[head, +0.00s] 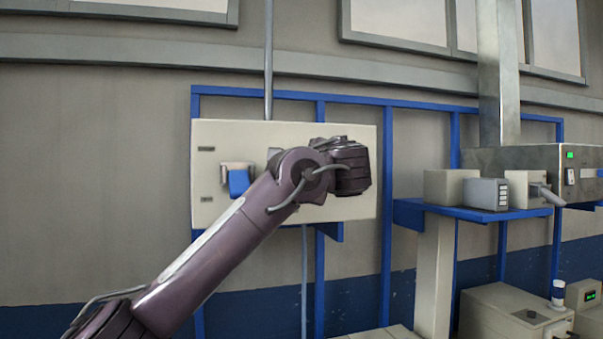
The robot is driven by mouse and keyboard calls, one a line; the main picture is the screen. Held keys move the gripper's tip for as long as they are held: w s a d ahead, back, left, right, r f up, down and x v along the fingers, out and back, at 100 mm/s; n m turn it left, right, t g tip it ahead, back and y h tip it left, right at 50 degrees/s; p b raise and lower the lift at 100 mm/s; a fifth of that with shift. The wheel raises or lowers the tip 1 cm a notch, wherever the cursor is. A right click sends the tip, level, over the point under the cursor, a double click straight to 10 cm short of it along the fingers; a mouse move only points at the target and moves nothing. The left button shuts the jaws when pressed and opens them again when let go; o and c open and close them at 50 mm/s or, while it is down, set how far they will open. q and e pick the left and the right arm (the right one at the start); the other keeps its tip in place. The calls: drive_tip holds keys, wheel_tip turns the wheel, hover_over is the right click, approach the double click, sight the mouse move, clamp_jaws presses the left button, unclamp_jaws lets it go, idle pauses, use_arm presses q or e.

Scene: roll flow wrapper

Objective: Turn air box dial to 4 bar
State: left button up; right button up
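The air box (232,140) is a cream panel on the blue wall frame. A valve with a blue handle (238,182) sits on its left part, beside two small dark labels. My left arm comes in from the lower left and crosses the panel. Its wrist end, with the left gripper (350,167), is in front of the panel's right part. The fingertips are hidden behind the wrist, so I cannot see whether they are open or touch anything. No dial face or pointer shows; the arm covers that part of the panel. My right gripper is not in view.
A blue shelf (470,214) to the right carries several grey and cream boxes. A metal machine housing (540,160) with a green display stands behind it. A cream machine (505,318) is at the lower right. A thin pipe (268,60) runs down to the panel.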

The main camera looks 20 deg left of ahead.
use_arm(q)
drive_tip(key=shift+f, duration=0.15)
idle(0.3)
drive_tip(key=o, duration=1)
drive_tip(key=shift+d, duration=0.1)
drive_tip(key=shift+s, duration=0.1)
drive_tip(key=b+v, duration=0.4)
drive_tip(key=v, duration=0.3)
drive_tip(key=shift+s+d, duration=0.25)
